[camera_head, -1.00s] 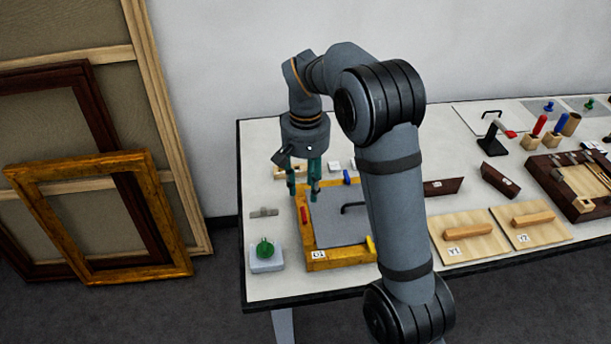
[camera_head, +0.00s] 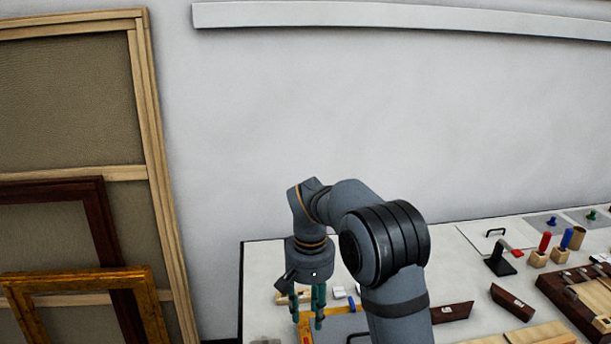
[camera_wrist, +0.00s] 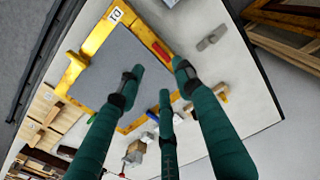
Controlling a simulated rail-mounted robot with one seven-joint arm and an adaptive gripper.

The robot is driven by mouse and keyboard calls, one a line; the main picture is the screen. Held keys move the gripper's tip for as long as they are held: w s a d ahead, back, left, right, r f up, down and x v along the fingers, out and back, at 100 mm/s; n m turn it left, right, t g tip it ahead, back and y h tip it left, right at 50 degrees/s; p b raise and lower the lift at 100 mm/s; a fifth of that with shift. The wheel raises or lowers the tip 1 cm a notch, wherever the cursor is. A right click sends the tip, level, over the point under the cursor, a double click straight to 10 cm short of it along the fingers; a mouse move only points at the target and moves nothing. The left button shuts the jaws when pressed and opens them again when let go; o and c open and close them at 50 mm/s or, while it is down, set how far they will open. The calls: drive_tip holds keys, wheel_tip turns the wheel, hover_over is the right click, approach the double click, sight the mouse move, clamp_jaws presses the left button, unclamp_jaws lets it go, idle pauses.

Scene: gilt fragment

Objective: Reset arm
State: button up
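My gripper (camera_head: 308,312) hangs at the end of my arm, pointing down over the left part of the white table (camera_head: 262,265). Its teal fingers stand apart in the wrist view (camera_wrist: 158,88), with nothing between them. Below the fingers is a yellow-gold frame (camera_wrist: 84,62) around a grey panel (camera_wrist: 112,62). The fingers appear to be above the frame, not touching it. A red piece (camera_wrist: 160,50) lies on one side of the frame. In the head view most of the frame is cut off by the lower picture edge.
Picture frames, one gilt (camera_head: 150,300) and one dark brown (camera_head: 95,215), lean at the left. To the right on the table are a black stand (camera_head: 499,260), red and blue handled tools (camera_head: 545,241) and a dark tray (camera_head: 570,300). The wall above is mostly bare.

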wheel_tip(320, 180, down, 10)
drive_tip(key=shift+f, duration=0.1)
idle(0.5)
